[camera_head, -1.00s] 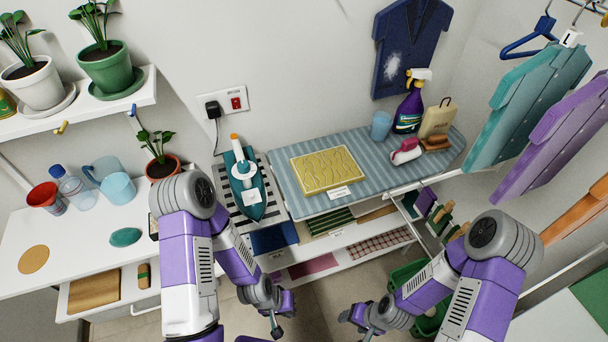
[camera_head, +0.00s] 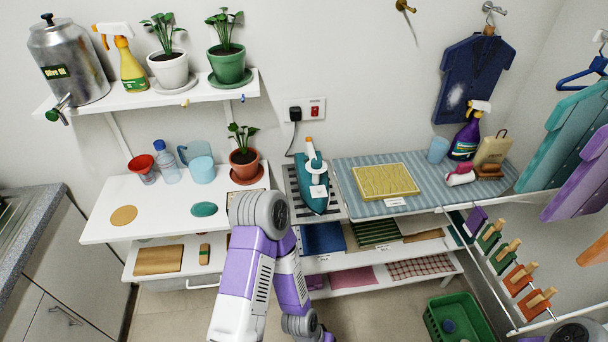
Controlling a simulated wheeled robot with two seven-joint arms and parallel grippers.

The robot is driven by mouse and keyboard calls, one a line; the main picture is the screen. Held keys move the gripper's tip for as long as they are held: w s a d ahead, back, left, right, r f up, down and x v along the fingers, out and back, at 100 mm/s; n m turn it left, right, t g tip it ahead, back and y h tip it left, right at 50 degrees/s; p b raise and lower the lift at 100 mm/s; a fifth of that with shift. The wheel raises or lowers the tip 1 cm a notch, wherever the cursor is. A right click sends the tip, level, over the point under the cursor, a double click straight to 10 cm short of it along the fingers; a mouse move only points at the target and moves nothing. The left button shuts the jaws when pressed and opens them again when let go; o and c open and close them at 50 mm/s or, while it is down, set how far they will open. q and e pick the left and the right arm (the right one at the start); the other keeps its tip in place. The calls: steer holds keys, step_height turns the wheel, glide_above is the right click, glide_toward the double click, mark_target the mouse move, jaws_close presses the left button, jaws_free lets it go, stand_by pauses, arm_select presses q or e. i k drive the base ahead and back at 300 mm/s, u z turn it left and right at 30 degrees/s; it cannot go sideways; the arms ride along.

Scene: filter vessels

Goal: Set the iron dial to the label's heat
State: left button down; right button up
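The teal iron (camera_head: 313,188) rests on a dark-striped stand (camera_head: 291,188) at the left end of the ironing board. A small orange dial or knob (camera_head: 308,141) shows at its far end; its setting is too small to read. A white tag (camera_head: 319,192) lies on the iron. A yellow patterned cloth (camera_head: 386,181) lies on the striped board, with a white label (camera_head: 394,202) at its front edge; its marks are unreadable. My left gripper (camera_head: 322,334) is low at the bottom edge, well in front of the iron, with its fingers cut off. My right gripper is out of frame.
A potted plant (camera_head: 244,160) stands left of the iron. A black plug (camera_head: 295,114) sits in the wall socket. A green crate (camera_head: 461,321) is on the floor.

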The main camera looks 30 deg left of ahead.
mark_target(317, 162)
steer(key=z, duration=0.2)
steer(key=k, duration=0.1)
steer(key=u, duration=1.35)
